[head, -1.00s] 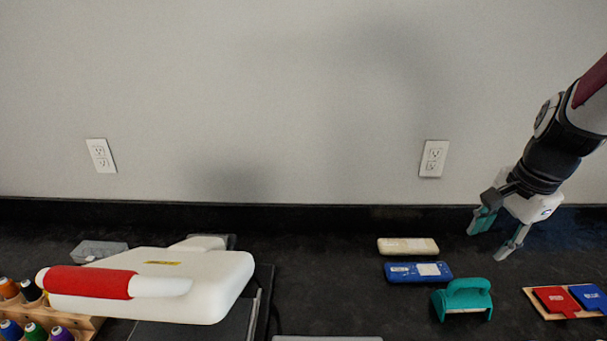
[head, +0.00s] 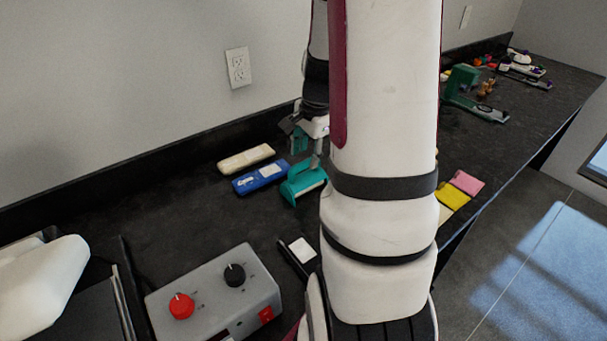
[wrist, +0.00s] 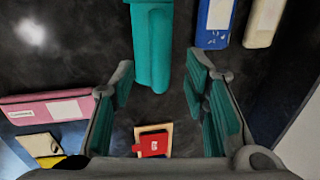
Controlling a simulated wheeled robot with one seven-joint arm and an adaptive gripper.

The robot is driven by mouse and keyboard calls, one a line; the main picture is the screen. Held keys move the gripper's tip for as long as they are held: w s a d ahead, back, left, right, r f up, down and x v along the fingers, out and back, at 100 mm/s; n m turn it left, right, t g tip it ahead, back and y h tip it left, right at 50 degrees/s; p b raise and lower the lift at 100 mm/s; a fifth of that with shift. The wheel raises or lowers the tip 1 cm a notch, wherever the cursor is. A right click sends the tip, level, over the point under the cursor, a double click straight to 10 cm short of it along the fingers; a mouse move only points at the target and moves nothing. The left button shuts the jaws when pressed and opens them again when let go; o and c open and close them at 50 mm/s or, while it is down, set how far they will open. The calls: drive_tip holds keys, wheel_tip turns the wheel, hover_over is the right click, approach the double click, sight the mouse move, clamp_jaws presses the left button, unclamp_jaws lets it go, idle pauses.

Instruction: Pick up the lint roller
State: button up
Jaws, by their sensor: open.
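A teal tool with a raised handle (head: 303,182) lies on the black counter, partly hidden by my arm in the head view. It looks the likeliest to be the lint roller, but I cannot tell for sure. In the wrist view its teal body (wrist: 152,50) shows at top centre, beyond and roughly between my fingertips. My gripper (head: 308,150) is open and empty, above the counter close behind the teal tool. Its two teal fingers (wrist: 160,85) stand apart in the wrist view.
A blue case (head: 260,177) and a cream case (head: 245,158) lie left of the teal tool. A grey control box (head: 215,295) stands in front. A red piece (wrist: 152,145) and a pink pack (wrist: 50,107) show in the wrist view. The wall runs along the back.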

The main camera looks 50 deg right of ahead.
sight(305, 162)
drive_tip(key=f, duration=0.2)
drive_tip(key=w+f, duration=0.1)
drive_tip(key=f, duration=0.2)
drive_tip(key=shift+d, duration=0.15)
clamp_jaws()
